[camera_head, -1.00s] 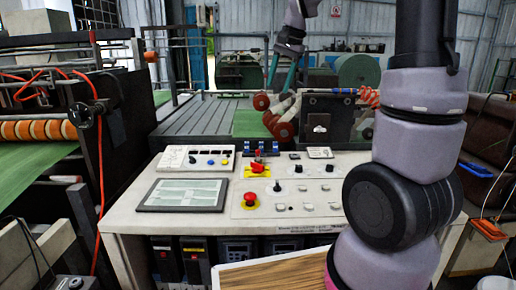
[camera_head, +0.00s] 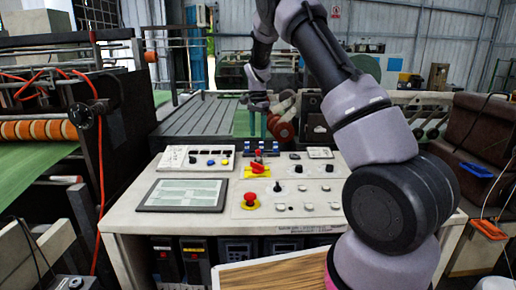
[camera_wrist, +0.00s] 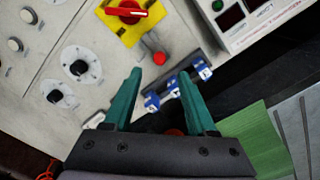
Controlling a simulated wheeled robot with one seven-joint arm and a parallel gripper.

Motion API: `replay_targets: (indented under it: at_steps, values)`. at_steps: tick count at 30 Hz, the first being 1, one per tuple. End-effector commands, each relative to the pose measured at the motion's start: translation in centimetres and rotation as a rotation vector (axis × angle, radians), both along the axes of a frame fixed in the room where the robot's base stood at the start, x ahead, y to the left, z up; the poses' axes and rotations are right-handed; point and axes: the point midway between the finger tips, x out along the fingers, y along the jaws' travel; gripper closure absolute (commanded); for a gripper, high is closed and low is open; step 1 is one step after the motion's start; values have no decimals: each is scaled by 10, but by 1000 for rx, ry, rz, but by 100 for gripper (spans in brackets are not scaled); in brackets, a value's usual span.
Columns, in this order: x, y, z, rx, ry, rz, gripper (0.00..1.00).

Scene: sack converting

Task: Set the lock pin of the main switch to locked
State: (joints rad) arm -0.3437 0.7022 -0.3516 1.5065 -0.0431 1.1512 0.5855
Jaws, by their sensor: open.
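The main switch is a red rotary handle (camera_head: 257,168) on a yellow plate (camera_head: 249,174) on the sloped control panel. The red handle (camera_wrist: 127,12) and yellow plate (camera_wrist: 112,22) also show at the top of the wrist view. The lock pin with its red ball end (camera_wrist: 159,58) sits beside the plate on a pale stem; it shows small in the head view (camera_head: 258,153). My gripper (camera_wrist: 160,74) is open and empty, its teal fingers pointing at the panel. In the wrist view the red ball lies just beyond the gap between the fingertips. Contact cannot be told.
A red mushroom button (camera_head: 250,200), black knobs (camera_head: 298,169), a flat screen (camera_head: 182,194) and a white meter box (camera_head: 196,158) share the panel. A green sheet (camera_head: 246,122) lies behind.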

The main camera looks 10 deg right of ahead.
Motion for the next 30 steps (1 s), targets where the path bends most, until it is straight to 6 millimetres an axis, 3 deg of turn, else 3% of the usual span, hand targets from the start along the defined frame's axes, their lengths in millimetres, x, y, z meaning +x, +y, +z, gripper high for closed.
replay_targets:
  at_steps: [3,9,15,23,27,28,30]
  values:
    - [-1,0,-25,0,4,-1,43]
    - [0,-1,-55,-1,1,-1,43]
    - [0,0,-68,1,-1,-1,43]
    - [0,0,-69,1,-1,0,43]
    - [0,0,-69,1,-1,0,93]
    - [0,0,-69,1,-1,0,100]
    - [0,0,-69,1,-1,0,100]
